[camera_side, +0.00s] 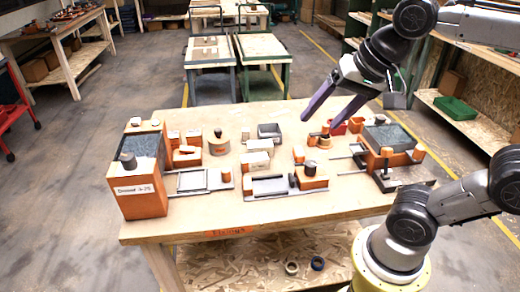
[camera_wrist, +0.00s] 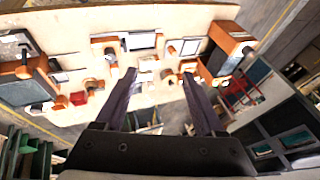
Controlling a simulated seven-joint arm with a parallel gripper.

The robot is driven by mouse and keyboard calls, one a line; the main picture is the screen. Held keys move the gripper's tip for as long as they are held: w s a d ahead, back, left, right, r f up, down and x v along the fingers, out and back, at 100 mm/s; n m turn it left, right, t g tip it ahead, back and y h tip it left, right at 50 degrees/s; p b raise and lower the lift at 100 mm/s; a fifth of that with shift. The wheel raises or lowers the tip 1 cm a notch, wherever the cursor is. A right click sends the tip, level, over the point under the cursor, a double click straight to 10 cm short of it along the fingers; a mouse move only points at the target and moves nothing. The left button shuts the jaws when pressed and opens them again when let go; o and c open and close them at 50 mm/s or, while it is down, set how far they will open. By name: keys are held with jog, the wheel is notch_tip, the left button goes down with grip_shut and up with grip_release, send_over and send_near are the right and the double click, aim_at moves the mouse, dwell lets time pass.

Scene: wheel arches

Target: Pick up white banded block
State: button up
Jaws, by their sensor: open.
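Small white blocks lie near the middle of the wooden table. One white block (camera_side: 255,161) sits in front of another whitish block (camera_side: 260,145) in the side view. In the wrist view, pale blocks, one of them a white block (camera_wrist: 148,64), show between and beyond the fingers. The pictures are too small to tell which one carries a band. My gripper (camera_side: 322,120) is open and empty, with its purple fingers above the back right of the table, to the right of the white blocks. In the wrist view my gripper (camera_wrist: 159,76) has its fingers spread apart.
An orange box with a grey top (camera_side: 138,180) stands at the table's left, and another orange fixture (camera_side: 390,150) at the right. An orange cylinder block (camera_side: 312,178) and a metal-framed tray (camera_side: 268,187) stand in front of the white blocks. The table's front strip is clear.

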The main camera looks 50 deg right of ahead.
jog(key=w+d+r+m, duration=0.2)
jog(key=w+r+m, duration=0.1)
jog(key=w+m, duration=0.3)
jog(key=m+g, duration=0.6)
jog(key=m, duration=0.6)
send_over(255, 144)
jog(key=f, duration=2.9)
jog(key=shift+d+f, duration=0.1)
jog(key=shift+d, duration=0.15)
jog(key=shift+a+f, duration=0.2)
jog(key=shift+f, duration=2.7)
jog(key=shift+c, duration=0.2)
